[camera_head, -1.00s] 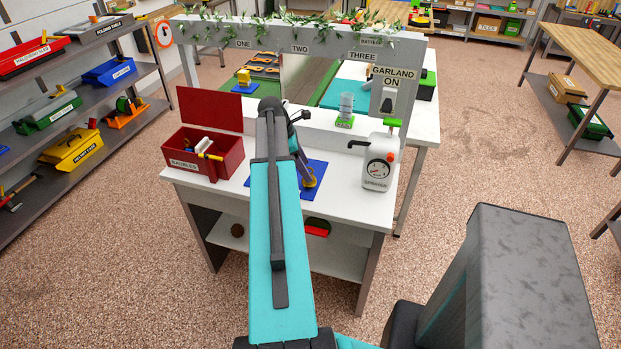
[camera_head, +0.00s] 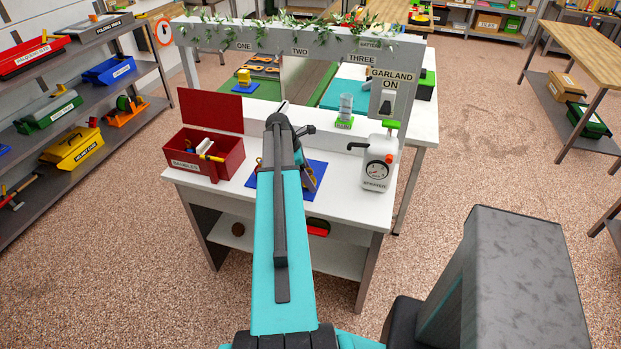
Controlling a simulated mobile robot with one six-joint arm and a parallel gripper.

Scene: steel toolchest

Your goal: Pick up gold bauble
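A blue mat (camera_head: 318,172) lies on the white bench, partly covered by my arm. A small gold patch (camera_head: 259,162) shows at the left edge of my arm by the mat; it may be part of the gold bauble, but too little shows to be sure. My gripper (camera_head: 309,184) is over the mat, just right of my arm link, pointing down. Its fingertips are small and partly hidden, so I cannot tell whether they are open or hold anything.
A red open box labelled BAUBLES (camera_head: 184,167) stands left on the bench, with items inside. A white sprayer (camera_head: 378,168) stands right. A clear container on a green base (camera_head: 345,112) is behind. A grey overhead beam (camera_head: 320,45) carries a garland. Bare bench lies between mat and sprayer.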

